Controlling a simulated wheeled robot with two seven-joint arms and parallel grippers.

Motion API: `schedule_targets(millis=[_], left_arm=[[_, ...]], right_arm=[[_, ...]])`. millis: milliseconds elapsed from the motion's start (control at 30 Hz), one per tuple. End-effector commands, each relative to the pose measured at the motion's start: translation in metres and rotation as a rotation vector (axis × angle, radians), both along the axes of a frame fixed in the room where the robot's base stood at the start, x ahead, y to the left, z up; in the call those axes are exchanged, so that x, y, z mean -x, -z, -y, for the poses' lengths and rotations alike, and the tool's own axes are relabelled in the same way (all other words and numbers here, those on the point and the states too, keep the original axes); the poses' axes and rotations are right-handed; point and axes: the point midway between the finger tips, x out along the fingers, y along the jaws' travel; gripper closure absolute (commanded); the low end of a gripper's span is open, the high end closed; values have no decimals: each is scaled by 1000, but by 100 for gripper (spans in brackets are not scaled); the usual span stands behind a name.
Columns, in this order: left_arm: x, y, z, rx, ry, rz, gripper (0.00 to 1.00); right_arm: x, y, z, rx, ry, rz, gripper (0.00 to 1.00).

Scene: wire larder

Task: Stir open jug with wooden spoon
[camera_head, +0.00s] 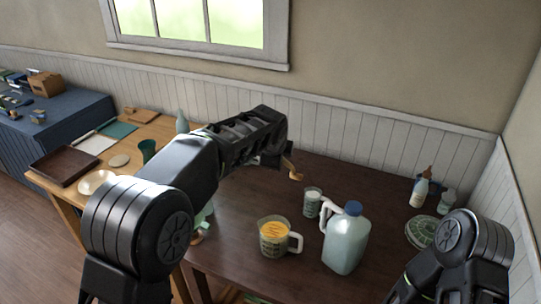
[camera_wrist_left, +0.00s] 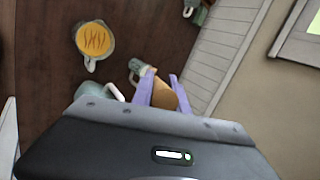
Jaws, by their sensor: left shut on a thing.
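The open jug (camera_head: 272,247) stands upright on the dark table, with orange contents and a pale handle on its right. It also shows at the upper left of the left wrist view (camera_wrist_left: 93,42). My left gripper (camera_head: 283,163) is above the table, behind and above the jug, apart from it. It is shut on the wooden spoon (camera_wrist_left: 164,96), which sits between the purple fingers; the spoon's tan end (camera_head: 296,175) shows below the gripper in the head view. Most of the spoon is hidden. My right arm enters at the lower right; its gripper is out of view.
A capped jug (camera_head: 345,245) with a blue lid stands right of the open jug. A small mug (camera_head: 312,204) is behind them. A bottle (camera_head: 419,192), a jar (camera_head: 446,203) and a green round item (camera_head: 421,231) are at the right. The table's front middle is clear.

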Motion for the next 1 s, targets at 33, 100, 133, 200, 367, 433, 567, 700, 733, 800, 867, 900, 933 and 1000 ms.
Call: schedule_targets(millis=[33, 100, 133, 200, 367, 433, 567, 700, 733, 800, 867, 900, 933, 1000], left_arm=[[12, -1, -9, -15, -25, -36, 100], [28, 3, -23, -35, -64, -88, 100], [34, 6, -29, -43, -77, -109, 100], [48, 12, -38, -58, -102, -151, 100], [53, 16, -42, -83, -117, -217, 100], [53, 16, -41, -87, -117, -231, 100], [53, 16, -41, -89, -115, -236, 100], [53, 16, -41, -89, -115, -235, 100], [53, 16, -41, -89, -115, -235, 100], [53, 16, -41, -89, -115, -235, 100], [53, 17, -41, -89, -115, -235, 100], [53, 18, -41, -89, -115, -236, 100], [54, 19, -41, -89, -115, -236, 100], [54, 22, -41, -90, -116, -237, 100]], right_arm=[[0, 2, 1, 2, 1, -3, 32], [1, 3, 1, 2, 3, -5, 32], [1, 3, 1, 2, 2, -6, 32], [1, 3, 1, 2, 3, -7, 32], [1, 3, 1, 2, 3, -7, 32], [1, 3, 1, 2, 3, -6, 32], [1, 2, 1, 1, 3, -6, 32], [1, 2, 1, 1, 3, -6, 32], [1, 2, 1, 1, 2, -5, 32], [1, 2, 1, 1, 2, -5, 32], [1, 2, 1, 1, 2, -5, 32], [1, 2, 1, 1, 2, -5, 32], [1, 2, 1, 1, 2, -5, 32], [1, 2, 1, 1, 2, -5, 32]])
